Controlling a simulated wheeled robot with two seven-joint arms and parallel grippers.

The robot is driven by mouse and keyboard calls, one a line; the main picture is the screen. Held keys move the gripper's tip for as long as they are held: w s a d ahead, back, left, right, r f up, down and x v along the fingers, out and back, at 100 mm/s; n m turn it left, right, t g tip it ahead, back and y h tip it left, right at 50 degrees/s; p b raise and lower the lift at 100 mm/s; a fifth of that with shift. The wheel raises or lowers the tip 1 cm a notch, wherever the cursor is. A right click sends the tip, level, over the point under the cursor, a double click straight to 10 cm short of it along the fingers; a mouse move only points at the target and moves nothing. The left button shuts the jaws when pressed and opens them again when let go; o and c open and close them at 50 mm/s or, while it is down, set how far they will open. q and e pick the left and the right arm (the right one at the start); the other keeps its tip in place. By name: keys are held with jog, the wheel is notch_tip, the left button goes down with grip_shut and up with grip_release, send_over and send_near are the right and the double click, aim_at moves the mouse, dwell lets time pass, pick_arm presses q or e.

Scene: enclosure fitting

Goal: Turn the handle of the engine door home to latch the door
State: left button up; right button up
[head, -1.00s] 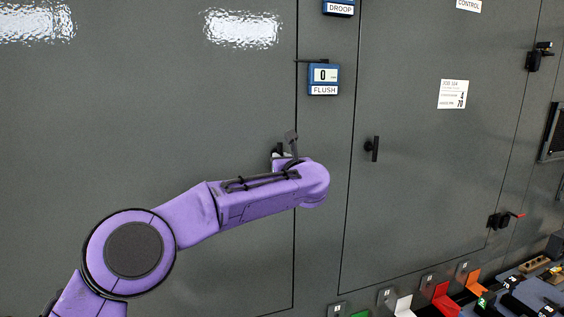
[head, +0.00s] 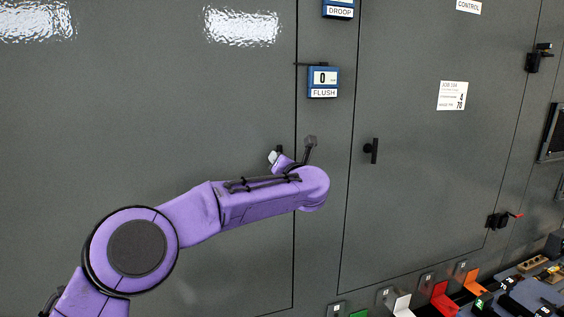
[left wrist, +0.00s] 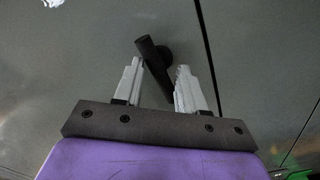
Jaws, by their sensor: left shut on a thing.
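The engine door (head: 150,110) is a large grey panel on the left of the head view, lying close to flush along its right seam. Its black bar handle (left wrist: 152,62) stands on a round boss in the left wrist view and is tilted, upper end to the left. In the head view only the handle's tip (head: 280,149) shows. My left gripper (left wrist: 159,68) is shut on the handle, one grey finger on each side. In the head view my left gripper (head: 276,158) is tilted and mostly hidden by my purple forearm. My right gripper is not in view.
A blue gauge labelled FLUSH (head: 323,80) sits above right of the handle. The neighbouring door (head: 420,190) has its own black handle (head: 372,150).

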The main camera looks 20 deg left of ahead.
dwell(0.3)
pick_arm(q)
jog(key=o, duration=1)
jog(key=b+v, duration=0.5)
jog(key=v, duration=0.5)
jog(key=shift+s+d, duration=0.2)
